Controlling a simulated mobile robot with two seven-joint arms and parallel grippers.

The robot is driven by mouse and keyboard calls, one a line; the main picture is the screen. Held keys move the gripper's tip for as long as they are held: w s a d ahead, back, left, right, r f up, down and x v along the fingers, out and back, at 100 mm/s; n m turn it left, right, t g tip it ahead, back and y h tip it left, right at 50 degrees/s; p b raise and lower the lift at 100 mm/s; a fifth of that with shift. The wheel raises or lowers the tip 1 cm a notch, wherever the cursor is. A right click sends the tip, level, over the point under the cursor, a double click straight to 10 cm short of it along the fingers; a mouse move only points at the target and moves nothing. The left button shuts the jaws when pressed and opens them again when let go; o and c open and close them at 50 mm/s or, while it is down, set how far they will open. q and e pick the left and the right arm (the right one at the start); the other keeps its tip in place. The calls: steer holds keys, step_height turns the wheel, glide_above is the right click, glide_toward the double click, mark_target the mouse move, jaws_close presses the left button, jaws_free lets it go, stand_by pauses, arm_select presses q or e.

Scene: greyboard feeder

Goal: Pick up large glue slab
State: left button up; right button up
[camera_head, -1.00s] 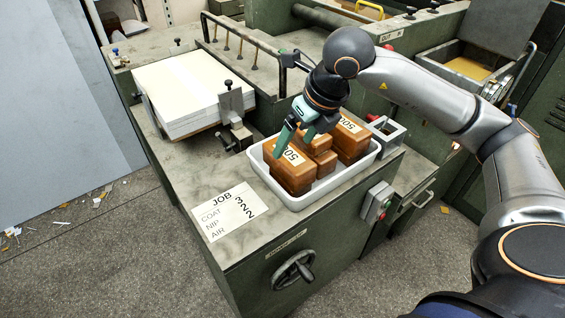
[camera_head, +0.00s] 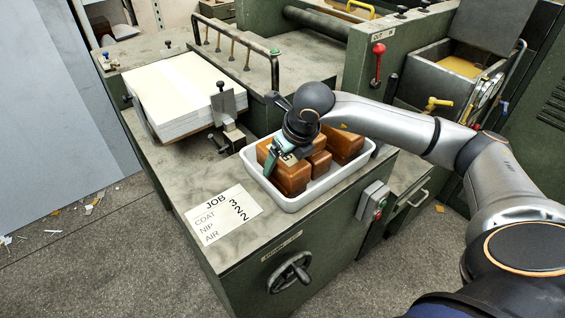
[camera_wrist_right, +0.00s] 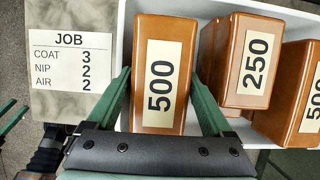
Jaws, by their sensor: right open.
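Brown glue slabs sit in a white tray (camera_head: 292,205). A large slab labelled 500 (camera_head: 291,181) is at the tray's left end; it also shows in the wrist view (camera_wrist_right: 158,112). My right gripper (camera_wrist_right: 158,76) is open, pointing down over this slab, with one green finger along each long side. I cannot tell whether the fingers touch it. In the head view my right gripper (camera_head: 274,155) partly hides its label. A smaller slab labelled 250 (camera_wrist_right: 238,70) lies beside it, and another 500 slab (camera_wrist_right: 302,100) is farther right.
A white paper stack (camera_head: 180,90) and a metal clamp stand behind the tray's left side. A JOB card (camera_head: 224,214) lies on the bench at the left. A dark rail (camera_head: 235,38) rises behind. The bench around the card is clear.

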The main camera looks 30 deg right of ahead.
steer(key=shift+w+f, duration=0.1)
steer(key=shift+f, duration=0.15)
jaws_close()
stand_by(0.5)
steer(key=shift+r, duration=0.15)
